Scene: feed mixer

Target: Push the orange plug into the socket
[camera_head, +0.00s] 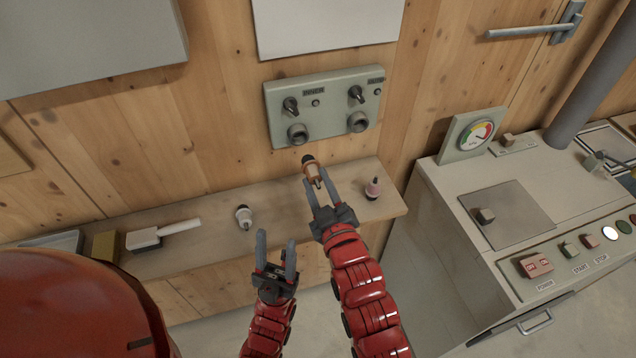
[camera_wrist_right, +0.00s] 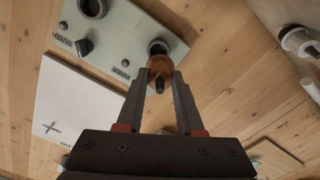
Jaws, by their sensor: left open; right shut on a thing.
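The orange plug (camera_head: 311,171) is held between the fingers of my right gripper (camera_head: 318,186), its dark end pointing up toward the wall panel. In the right wrist view the plug (camera_wrist_right: 160,67) sits between the fingertips, in line with one round socket (camera_wrist_right: 157,47). In the head view this looks like the left socket (camera_head: 298,134), just above the plug, with a small gap. A second socket (camera_head: 358,122) is on the panel's right.
The grey panel (camera_head: 325,112) has two knobs above the sockets. On the wooden shelf (camera_head: 205,238) stand a white plug (camera_head: 243,216) and a pinkish plug (camera_head: 373,188); a brush (camera_head: 165,232) lies left. A control cabinet (camera_head: 470,230) stands right.

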